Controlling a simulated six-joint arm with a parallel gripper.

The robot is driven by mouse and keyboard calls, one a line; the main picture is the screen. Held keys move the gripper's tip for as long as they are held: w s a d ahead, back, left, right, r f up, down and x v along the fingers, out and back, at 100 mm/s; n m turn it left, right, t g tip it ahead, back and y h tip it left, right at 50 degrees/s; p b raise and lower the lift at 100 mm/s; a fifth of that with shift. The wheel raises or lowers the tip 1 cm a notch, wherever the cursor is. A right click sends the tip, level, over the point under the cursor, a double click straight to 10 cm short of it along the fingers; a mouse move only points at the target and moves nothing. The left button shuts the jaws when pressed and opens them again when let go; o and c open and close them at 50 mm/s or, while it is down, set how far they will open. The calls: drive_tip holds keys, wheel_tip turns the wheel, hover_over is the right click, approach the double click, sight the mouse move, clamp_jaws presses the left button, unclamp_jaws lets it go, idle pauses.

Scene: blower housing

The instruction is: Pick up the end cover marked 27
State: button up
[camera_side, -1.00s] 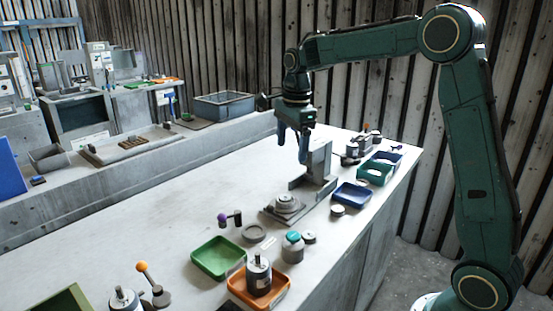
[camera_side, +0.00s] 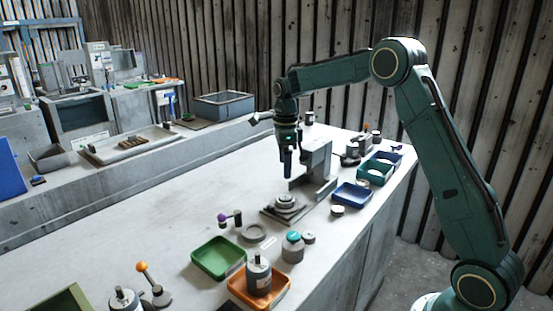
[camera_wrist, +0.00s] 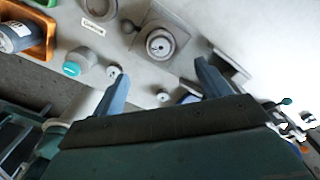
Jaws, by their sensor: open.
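Two small pale round covers lie on the bench. One (camera_side: 308,238) is beside the teal-capped cylinder and also shows in the wrist view (camera_wrist: 113,72), next to my left finger. The other (camera_side: 337,210) is in front of the blue tray and shows between my fingers in the wrist view (camera_wrist: 163,96). Each has a dark mark on top; I cannot read a 27 on either. My gripper (camera_side: 287,166) is open and empty, pointing down above the bench near the grey fixture (camera_side: 285,204). In the wrist view my fingers (camera_wrist: 160,70) stand wide apart.
The fixture's grey upright (camera_side: 318,160) stands close to my gripper. The teal-capped cylinder (camera_side: 292,250), orange tray (camera_side: 278,297) with a motor, green tray (camera_side: 218,258) and blue tray (camera_side: 352,194) line the front edge. The bench left of the fixture is clear.

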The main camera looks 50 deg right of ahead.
hover_over(285, 197)
drive_tip(key=shift+a+f, duration=0.1)
drive_tip(key=shift+f, duration=3)
drive_tip(key=shift+f, duration=2.6)
drive_tip(key=c, duration=1)
drive_tip(key=shift+c, duration=0.5)
drive_tip(key=shift+r, duration=0.1)
wheel_tip(285, 197, up, 20)
